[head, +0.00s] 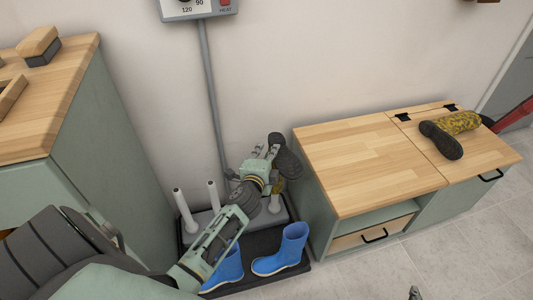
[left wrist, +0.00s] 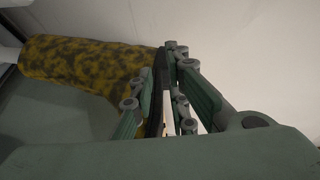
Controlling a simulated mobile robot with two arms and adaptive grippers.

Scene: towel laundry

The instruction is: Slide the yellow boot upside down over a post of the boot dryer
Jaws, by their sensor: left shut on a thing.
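My left gripper (head: 272,156) is shut on a mottled yellow boot with a dark sole (head: 288,158), above the right part of the boot dryer (head: 246,218). The boot is upside down, sole up, and its yellow shaft (head: 279,187) is mostly hidden behind the gripper. A white post (head: 274,205) shows just below the shaft. In the left wrist view the shaft (left wrist: 85,62) runs left from the gripper (left wrist: 170,110), its open end at a white cylinder. I cannot tell how far the post is inside. Two other white posts (head: 184,209) stand bare at the left.
Two blue boots (head: 283,250) stand on the dark tray in front of the dryer. A second yellow boot (head: 457,132) lies on the wooden bench (head: 355,165) at right. A green cabinet (head: 105,130) is close at left. A small grey tip, perhaps my right gripper (head: 415,293), shows at the bottom edge.

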